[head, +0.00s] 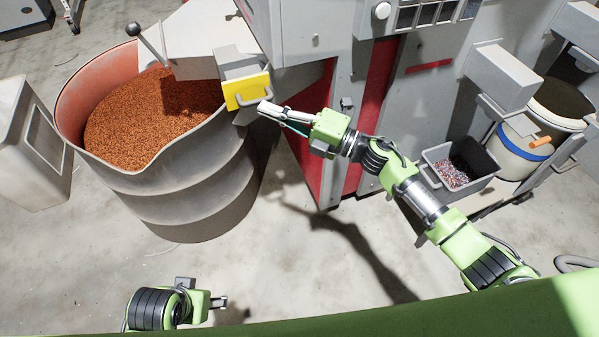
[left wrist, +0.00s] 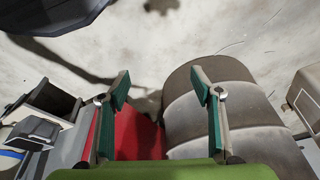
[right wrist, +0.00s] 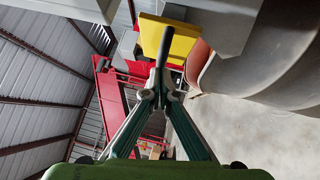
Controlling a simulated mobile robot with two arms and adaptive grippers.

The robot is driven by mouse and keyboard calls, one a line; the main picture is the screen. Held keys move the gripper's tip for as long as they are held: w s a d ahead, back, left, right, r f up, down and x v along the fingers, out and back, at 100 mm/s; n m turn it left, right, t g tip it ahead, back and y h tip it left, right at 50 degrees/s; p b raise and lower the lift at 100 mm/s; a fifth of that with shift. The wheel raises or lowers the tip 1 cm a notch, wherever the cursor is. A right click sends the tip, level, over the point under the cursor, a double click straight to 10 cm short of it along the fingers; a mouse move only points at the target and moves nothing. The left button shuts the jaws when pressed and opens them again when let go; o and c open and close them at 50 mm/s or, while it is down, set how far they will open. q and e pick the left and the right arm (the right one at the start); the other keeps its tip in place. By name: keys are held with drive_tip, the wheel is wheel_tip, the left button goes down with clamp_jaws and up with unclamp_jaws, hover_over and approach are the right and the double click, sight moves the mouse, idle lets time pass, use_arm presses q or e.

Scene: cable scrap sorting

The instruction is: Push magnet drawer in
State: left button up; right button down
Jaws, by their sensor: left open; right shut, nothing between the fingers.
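The magnet drawer has a yellow front (head: 243,91) with a grey handle and sits under the grey chute above the drum's right rim. Part of its grey body shows behind the front. In the right wrist view the yellow front (right wrist: 185,40) is straight ahead, with the dark handle in line with my fingers. My right gripper (head: 264,107) is shut and empty, its tips close to the handle's right end. I cannot tell whether they touch. My left gripper (head: 222,302) is low at the bottom left, far from the drawer. Its fingers are spread apart in the left wrist view (left wrist: 161,92).
A large drum (head: 190,205) full of copper-coloured granules stands below the drawer. A grey bin (head: 35,150) is at its left. The grey and red machine (head: 345,110) stands right of the drawer. A small grey tray (head: 432,155) holds mixed granules. Floor in front is clear.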

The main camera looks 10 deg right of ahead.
use_arm(q)
drive_tip(key=shift+b+v, duration=0.35)
drive_tip(key=shift+v, duration=1.5)
use_arm(e)
drive_tip(key=shift+w+a, duration=0.15)
drive_tip(key=shift+w, duration=0.5)
drive_tip(key=shift+w+a, duration=0.15)
drive_tip(key=shift+w, duration=0.45)
use_arm(q)
drive_tip(key=shift+w, duration=0.15)
